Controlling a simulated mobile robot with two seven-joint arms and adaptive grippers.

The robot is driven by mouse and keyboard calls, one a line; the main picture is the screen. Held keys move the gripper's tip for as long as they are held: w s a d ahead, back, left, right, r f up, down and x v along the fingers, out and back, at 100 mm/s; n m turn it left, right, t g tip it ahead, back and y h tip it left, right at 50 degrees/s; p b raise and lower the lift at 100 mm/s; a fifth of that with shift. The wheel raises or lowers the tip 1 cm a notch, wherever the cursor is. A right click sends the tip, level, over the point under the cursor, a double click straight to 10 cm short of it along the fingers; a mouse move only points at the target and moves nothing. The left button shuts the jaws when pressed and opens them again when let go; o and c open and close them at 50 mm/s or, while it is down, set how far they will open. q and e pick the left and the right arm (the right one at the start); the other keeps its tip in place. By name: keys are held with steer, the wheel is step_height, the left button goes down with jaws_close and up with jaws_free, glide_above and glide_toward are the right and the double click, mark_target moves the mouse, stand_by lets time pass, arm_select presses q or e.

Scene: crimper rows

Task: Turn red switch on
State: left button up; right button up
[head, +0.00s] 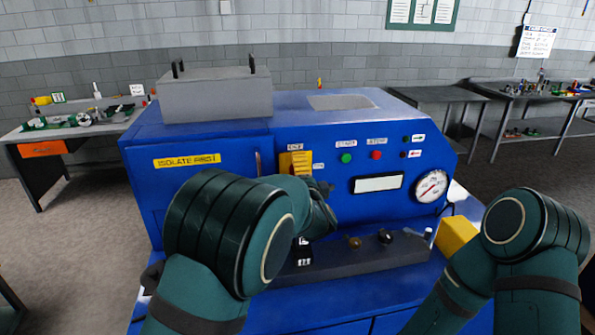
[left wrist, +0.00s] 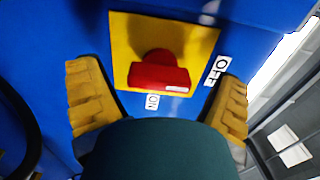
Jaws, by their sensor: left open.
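The red switch (left wrist: 160,72) is a rotary knob on a yellow square plate (left wrist: 125,40) on the blue machine front. In the left wrist view, an ON label (left wrist: 152,101) sits below the knob and an OFF label (left wrist: 217,70) to its right. The knob's bar lies roughly sideways in that view, its white mark at the right end. My left gripper (left wrist: 157,76) is open, with one yellow finger on each side of the knob and gaps to it. In the head view, my left gripper (head: 303,165) and arm largely hide the switch. My right gripper cannot be made out.
The blue machine (head: 210,200) carries a green button (head: 346,157), a red button (head: 376,155), a display (head: 378,183) and a round gauge (head: 432,186). A dark ledge (head: 350,258) with small knobs juts out below. A yellow block (head: 457,235) stands near my right arm.

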arm_select(q)
steer(key=shift+w, duration=0.25)
steer(key=c, duration=1.2)
